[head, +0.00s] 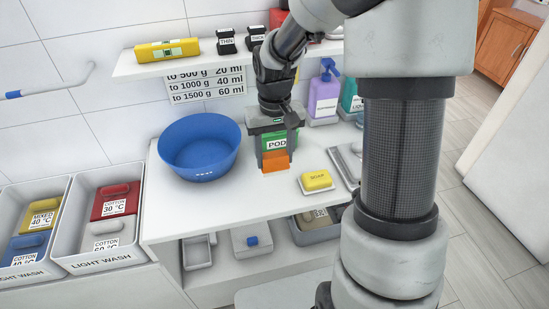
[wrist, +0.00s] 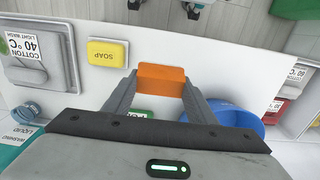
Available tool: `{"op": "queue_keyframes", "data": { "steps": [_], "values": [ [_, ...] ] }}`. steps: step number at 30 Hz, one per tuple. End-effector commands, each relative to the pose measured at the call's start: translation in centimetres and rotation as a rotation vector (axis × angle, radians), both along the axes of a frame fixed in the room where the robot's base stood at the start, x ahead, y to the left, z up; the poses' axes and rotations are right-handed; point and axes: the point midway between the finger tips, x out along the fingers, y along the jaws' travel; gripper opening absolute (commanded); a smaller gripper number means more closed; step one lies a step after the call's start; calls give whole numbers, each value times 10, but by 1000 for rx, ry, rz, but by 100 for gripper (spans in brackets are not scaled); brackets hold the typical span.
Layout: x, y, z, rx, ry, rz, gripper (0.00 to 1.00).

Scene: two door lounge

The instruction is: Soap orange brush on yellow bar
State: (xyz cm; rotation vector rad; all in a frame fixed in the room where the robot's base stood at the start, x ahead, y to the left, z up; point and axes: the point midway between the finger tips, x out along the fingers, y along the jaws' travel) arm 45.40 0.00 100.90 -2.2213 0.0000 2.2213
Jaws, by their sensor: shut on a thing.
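The orange brush (head: 275,161) is held between the fingers of my gripper (head: 276,152), over the white counter. It also shows at the fingertips in the wrist view (wrist: 163,80), and only its orange block is clear; any bristles are hidden. The yellow soap bar (head: 317,180) lies on a small pale dish on the counter, just right of the brush in the head view. In the wrist view the bar (wrist: 107,52) is left of the gripper, apart from the brush. My gripper is shut on the brush.
A blue basin (head: 200,146) stands left of my gripper. A green POD box (head: 274,143) is behind it. Purple (head: 323,97) and teal bottles stand at the back right, a grey tray (head: 347,162) right of the soap. A shelf (head: 205,62) hangs above. The counter's front is clear.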

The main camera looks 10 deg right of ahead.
Motion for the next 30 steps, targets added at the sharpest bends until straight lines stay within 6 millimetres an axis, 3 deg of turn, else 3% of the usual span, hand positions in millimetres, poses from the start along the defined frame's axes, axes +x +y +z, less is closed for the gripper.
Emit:
{"op": "queue_keyframes", "data": {
  "steps": [2, 3, 5, 9, 11, 21, 25, 30],
  "values": [
    [0, 0, 0, 0, 0, 0, 28],
    [0, 0, 0, 0, 0, 0, 44],
    [0, 0, 0, 0, 0, 0, 34],
    [1, -5, 0, 0, 0, -2, 33],
    [2, -16, 1, 0, 0, -6, 33],
    [2, -114, 5, 0, -1, -5, 33],
    [0, -129, 3, 0, 0, -2, 33],
    [0, -131, -6, 0, 0, 0, 33]
  ]
}}
